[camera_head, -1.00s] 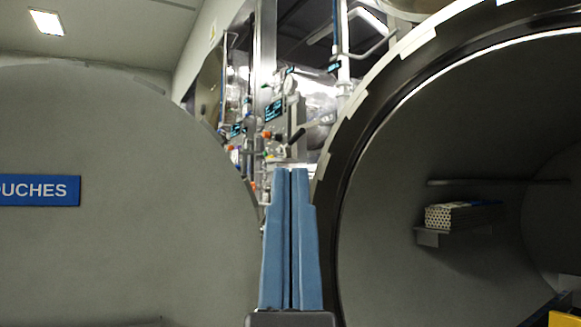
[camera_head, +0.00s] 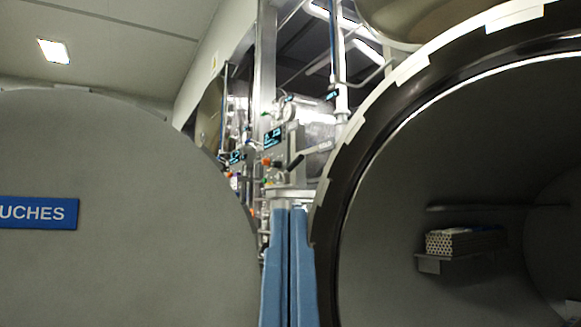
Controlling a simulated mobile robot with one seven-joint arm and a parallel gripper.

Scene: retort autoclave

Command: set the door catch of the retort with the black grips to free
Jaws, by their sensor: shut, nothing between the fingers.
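My gripper (camera_head: 290,209) rises from the bottom centre with its two blue fingers upright, side by side and shut, holding nothing. A small lever with a black grip (camera_head: 296,161) shows in the gap above the fingertips, farther back among valves and fittings. I cannot tell from here whether it is the door catch or how it is set. A large retort (camera_head: 345,170) stands open at the right, with a dark ring around its mouth. No black grips can be made out on it.
A big grey door (camera_head: 120,180) with a blue sign (camera_head: 38,213) fills the left. Inside the open retort, a small shelf (camera_head: 430,264) carries a stack of white tubes.

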